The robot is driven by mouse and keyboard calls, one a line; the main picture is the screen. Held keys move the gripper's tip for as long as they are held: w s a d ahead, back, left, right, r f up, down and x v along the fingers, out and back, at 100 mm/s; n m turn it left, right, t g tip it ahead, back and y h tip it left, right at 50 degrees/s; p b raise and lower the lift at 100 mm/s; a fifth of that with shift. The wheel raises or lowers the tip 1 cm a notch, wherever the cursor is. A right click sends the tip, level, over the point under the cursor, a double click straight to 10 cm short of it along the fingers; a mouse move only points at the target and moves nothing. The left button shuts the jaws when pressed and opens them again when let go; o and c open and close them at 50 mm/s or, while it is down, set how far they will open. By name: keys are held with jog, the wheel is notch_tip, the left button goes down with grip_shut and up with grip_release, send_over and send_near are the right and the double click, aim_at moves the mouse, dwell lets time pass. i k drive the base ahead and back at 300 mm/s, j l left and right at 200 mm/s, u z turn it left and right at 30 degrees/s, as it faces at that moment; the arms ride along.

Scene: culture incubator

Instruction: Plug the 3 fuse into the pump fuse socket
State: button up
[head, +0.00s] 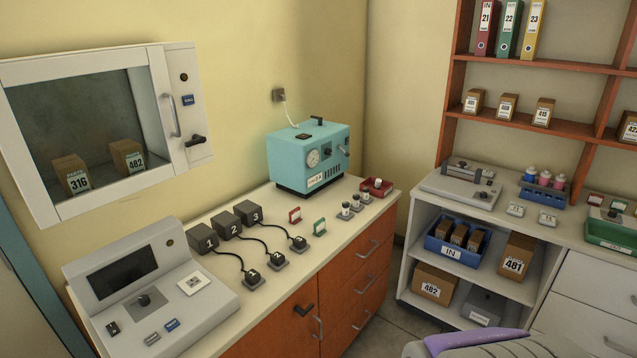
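Several small white-and-dark pieces that look like fuses stand on the left counter, one of them here (346,209); their labels are too small to read. A teal pump-like machine (290,160) with a round gauge stands behind them, its cord running to a wall outlet. I cannot make out a fuse socket on it. My gripper is not in view.
A red tray (389,191) holds a white item at the counter's far end. A grey console (148,290) fills the near end. Shelves stand at right, with floor (375,325) between.

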aim_at(356, 198)
jog(key=i+l, duration=0.2)
jog(key=i, duration=0.25)
jog(key=i+l, duration=0.2)
jog(key=i, duration=0.25)
jog(key=i+l, duration=0.2)
jog(key=i, duration=0.3)
jog(key=i+l, duration=0.25)
jog(key=i, duration=0.2)
